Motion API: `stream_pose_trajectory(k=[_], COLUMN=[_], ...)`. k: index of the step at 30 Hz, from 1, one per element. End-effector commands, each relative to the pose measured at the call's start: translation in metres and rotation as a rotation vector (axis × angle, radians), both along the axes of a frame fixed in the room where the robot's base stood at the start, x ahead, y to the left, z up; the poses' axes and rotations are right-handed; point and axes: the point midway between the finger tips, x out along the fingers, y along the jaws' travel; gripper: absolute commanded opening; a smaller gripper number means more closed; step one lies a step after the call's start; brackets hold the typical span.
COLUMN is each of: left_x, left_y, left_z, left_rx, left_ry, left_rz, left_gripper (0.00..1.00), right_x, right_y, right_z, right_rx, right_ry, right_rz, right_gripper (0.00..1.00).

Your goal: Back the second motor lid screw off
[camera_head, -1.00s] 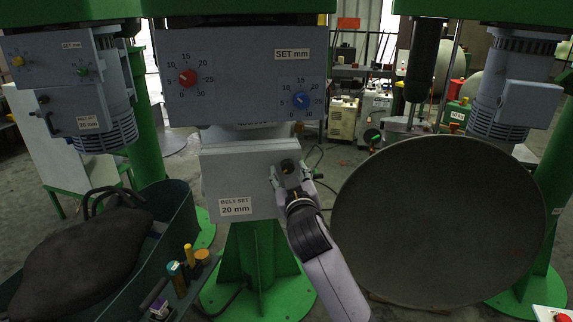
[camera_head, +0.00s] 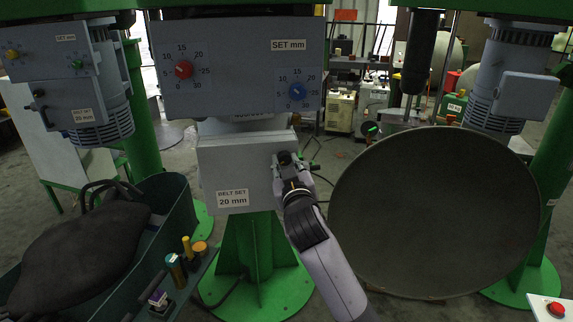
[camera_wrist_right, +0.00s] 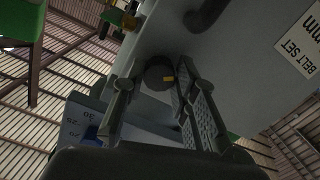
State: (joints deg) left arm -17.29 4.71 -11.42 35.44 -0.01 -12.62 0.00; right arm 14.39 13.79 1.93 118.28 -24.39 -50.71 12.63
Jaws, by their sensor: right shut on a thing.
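The motor lid (camera_head: 222,172) is a grey box front with a "BELT SET 20 mm" label, below the dial panel. My right gripper (camera_head: 287,163) is at the upper right part of the lid. In the right wrist view, a dark round screw head (camera_wrist_right: 158,72) with a yellow mark sits between the fingertips of my right gripper (camera_wrist_right: 150,84). The gripper is shut on this screw. Whether the screw still touches the lid is hard to tell. Another dark knob-like part (camera_wrist_right: 206,12) shows at the top of the wrist view. My left gripper is not in view.
A dial panel (camera_head: 235,90) with a red and a blue knob is above the lid. A large dark disc (camera_head: 435,215) stands close on the right. A green bin (camera_head: 178,215) with a black bag (camera_head: 78,255) and small bottles (camera_head: 187,248) are at lower left.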

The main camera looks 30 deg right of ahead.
Motion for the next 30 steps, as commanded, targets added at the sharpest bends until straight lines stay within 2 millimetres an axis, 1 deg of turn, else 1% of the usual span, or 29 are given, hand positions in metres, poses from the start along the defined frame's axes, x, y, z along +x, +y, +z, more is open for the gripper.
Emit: stream_pose_trajectory(k=[1,3,10,14,20,30], left_x=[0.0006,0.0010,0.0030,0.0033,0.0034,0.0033], left_y=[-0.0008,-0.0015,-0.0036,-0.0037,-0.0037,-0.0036], left_z=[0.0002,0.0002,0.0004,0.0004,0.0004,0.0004], left_rx=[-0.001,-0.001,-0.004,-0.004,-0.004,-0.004], left_ry=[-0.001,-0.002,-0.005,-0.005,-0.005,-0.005], left_rz=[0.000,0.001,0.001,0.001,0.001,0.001], left_gripper=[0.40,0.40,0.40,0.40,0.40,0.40], right_x=[0.0000,-0.0001,-0.0002,-0.0002,-0.0002,-0.0005], right_y=[0.0004,0.0005,0.0003,0.0000,0.0002,-0.0004], right_z=[0.0014,0.0016,0.0021,0.0025,0.0031,0.0040], right_rx=[-0.001,-0.001,-0.017,-0.057,-0.173,-0.460], right_ry=[-0.004,-0.004,0.003,0.019,0.071,0.200], right_rz=[0.001,0.001,0.002,0.001,0.002,0.001], right_gripper=[0.04,0.00,0.00,0.00,0.00,0.00])
